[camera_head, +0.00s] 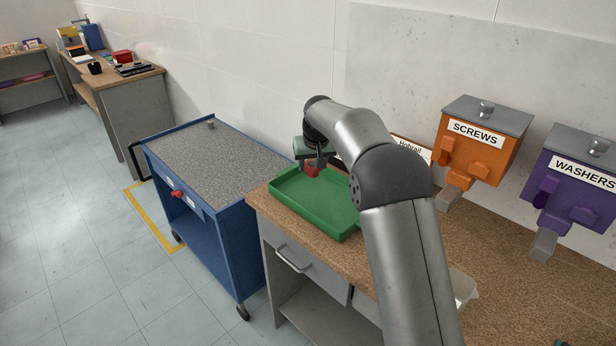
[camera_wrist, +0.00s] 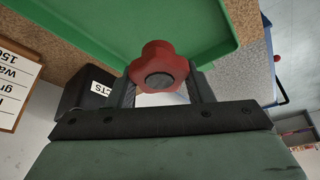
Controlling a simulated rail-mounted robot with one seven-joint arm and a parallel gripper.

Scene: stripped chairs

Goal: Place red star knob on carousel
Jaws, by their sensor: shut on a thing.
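The red star knob (camera_wrist: 160,62) is held between the two fingers of my gripper (camera_wrist: 164,90) in the wrist view, its dark round centre facing the camera. In the head view, the knob (camera_head: 312,171) shows as a small red patch under my gripper (camera_head: 316,162), at the back-left part of the green tray (camera_head: 345,232). I cannot tell whether the knob touches the tray. The tray also fills the top of the wrist view (camera_wrist: 90,25). I cannot make out anything that is clearly a carousel.
The tray lies on a brown workbench (camera_head: 268,206). A blue cart (camera_head: 228,238) with a speckled grey top stands left of it. Orange screws (camera_head: 470,150) and purple washers (camera_head: 575,190) dispensers hang on the right wall. A sign (camera_head: 412,150) stands behind my arm.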

